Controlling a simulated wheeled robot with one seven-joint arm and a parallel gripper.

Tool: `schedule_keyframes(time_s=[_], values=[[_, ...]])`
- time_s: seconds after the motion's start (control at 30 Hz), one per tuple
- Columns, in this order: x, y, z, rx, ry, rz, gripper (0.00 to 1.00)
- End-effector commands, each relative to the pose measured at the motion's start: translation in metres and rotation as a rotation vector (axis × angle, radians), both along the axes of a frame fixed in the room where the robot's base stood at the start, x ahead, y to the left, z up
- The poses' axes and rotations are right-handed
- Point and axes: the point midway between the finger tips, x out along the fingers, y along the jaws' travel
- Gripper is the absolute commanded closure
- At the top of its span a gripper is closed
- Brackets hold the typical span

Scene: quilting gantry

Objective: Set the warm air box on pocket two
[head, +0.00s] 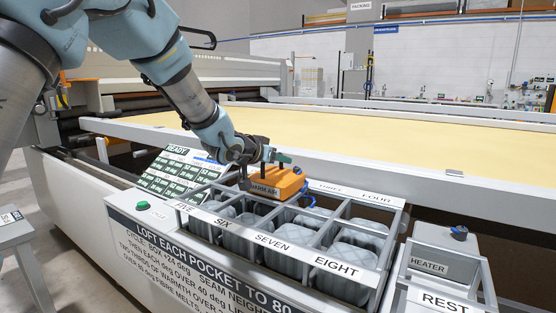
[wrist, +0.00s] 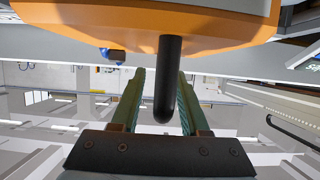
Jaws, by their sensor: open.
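The warm air box (head: 277,184) is orange and marked WARM AIR. It is over the back row of the pocket frame (head: 366,226), left of the THREE label. The labels of pockets one and two are hidden, and I cannot tell whether it fully rests on the frame. In the wrist view the box (wrist: 150,28) fills the top, with its black handle (wrist: 168,85) reaching between my fingers. My gripper (head: 280,158) is at the box's upper side. Its green fingers (wrist: 160,105) are open around the handle, with gaps beside it.
Grey quilted pads fill the front pockets FIVE to EIGHT (head: 335,268). A READY panel (head: 178,172) stands left of the frame. The rest stand (head: 440,300), with a HEATER label, is at right and looks empty. A long rail and yellow quilting bed (head: 400,133) lie behind.

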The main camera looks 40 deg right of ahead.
Motion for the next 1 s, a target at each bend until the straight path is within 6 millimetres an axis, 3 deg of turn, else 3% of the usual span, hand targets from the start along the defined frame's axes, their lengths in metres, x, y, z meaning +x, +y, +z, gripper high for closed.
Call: schedule_keyframes(time_s=[0.6,1.0], values=[[-0.025,0.097,0.043,-0.002,-0.001,0.002,0.55],[-0.028,0.108,0.046,0.0,0.001,0.001,0.55]])
